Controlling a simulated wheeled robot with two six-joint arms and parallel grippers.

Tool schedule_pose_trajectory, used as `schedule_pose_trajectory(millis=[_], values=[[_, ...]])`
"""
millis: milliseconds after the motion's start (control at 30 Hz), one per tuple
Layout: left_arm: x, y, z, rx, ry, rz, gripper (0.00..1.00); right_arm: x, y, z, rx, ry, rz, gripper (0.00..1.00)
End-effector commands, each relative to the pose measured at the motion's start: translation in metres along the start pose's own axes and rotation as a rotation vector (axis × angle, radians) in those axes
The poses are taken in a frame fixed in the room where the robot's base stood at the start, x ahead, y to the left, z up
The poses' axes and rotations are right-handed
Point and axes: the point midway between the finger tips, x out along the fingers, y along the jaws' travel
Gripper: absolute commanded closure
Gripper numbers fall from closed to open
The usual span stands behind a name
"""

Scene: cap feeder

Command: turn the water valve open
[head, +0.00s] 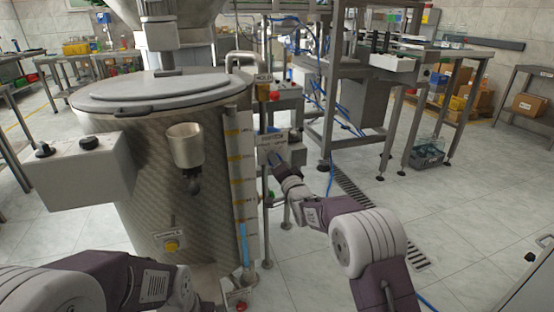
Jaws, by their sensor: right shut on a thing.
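The steel tank (165,215) stands at left centre with a scaled level strip (235,180) on its right side. My right gripper (275,157) reaches in from the lower right, just below this plate. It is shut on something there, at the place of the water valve. The handle is too small and too covered by the gripper to make out, so its angle cannot be told. My left arm lies at the bottom left; its fingers are not visible.
A grey control box (80,172) and a metal cup (185,147) stick out from the tank's front. A small box with a red button (237,296) is low by the tank. A steel machine frame (335,110) stands behind. The floor at right is mostly clear, with a drain grate (355,200).

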Motion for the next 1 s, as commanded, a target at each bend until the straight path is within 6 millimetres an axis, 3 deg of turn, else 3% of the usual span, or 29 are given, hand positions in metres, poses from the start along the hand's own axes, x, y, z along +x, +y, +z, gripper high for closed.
schedule_pose_trajectory(millis=[600, 1000], values=[[-0.029, 0.001, -0.003, 0.000, 0.000, 0.000, 0.64, 0.000, 0.001, 0.000, 0.549, 0.000, 0.002, 0.97], [-0.036, 0.001, -0.004, 0.000, 0.000, 0.000, 0.64, 0.000, 0.002, 0.001, 0.750, 0.000, 0.003, 0.97]])
